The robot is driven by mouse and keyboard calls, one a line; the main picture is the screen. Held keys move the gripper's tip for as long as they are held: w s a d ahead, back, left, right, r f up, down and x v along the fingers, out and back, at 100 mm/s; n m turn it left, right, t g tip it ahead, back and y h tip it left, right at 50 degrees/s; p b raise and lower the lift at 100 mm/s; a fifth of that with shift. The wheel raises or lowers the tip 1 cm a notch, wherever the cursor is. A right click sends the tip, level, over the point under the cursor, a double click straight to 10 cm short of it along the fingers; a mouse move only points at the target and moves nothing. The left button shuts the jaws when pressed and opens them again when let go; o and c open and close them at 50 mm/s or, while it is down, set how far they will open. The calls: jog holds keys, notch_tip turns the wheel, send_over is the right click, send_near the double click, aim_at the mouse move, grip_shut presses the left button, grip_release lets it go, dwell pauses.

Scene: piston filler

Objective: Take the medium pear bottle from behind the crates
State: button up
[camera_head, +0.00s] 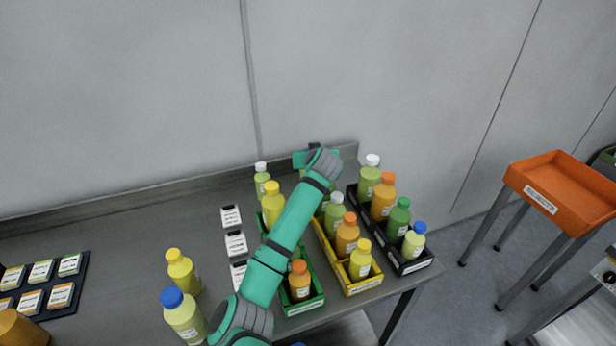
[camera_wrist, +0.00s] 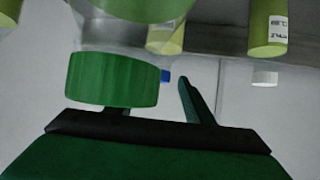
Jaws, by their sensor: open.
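My gripper (camera_head: 314,158) reaches over the crates to the back of the table, mostly hidden by my own arm in the head view. In the wrist view, which looks upside down, its jaws are open; one dark finger (camera_wrist: 192,100) shows. A large green cap (camera_wrist: 115,80) on a pale bottle (camera_wrist: 125,8) is close to the camera and covers the other finger. I cannot tell whether this bottle is between the fingers. A light yellow-green bottle with a white cap (camera_head: 262,182) stands at the back, left of my arm. Which bottle is the medium pear one cannot be read.
Green (camera_head: 305,307), yellow (camera_head: 363,287) and black (camera_head: 416,266) crates hold several bottles under and right of my arm. White labelled blocks (camera_head: 235,243) and two loose bottles, yellow-capped (camera_head: 181,272) and blue-capped (camera_head: 184,320), stand left. A wall backs the table.

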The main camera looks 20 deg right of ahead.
jog(key=shift+x, duration=1.7)
jog(key=shift+c, duration=0.3)
jog(key=shift+r, duration=0.1)
grip_shut()
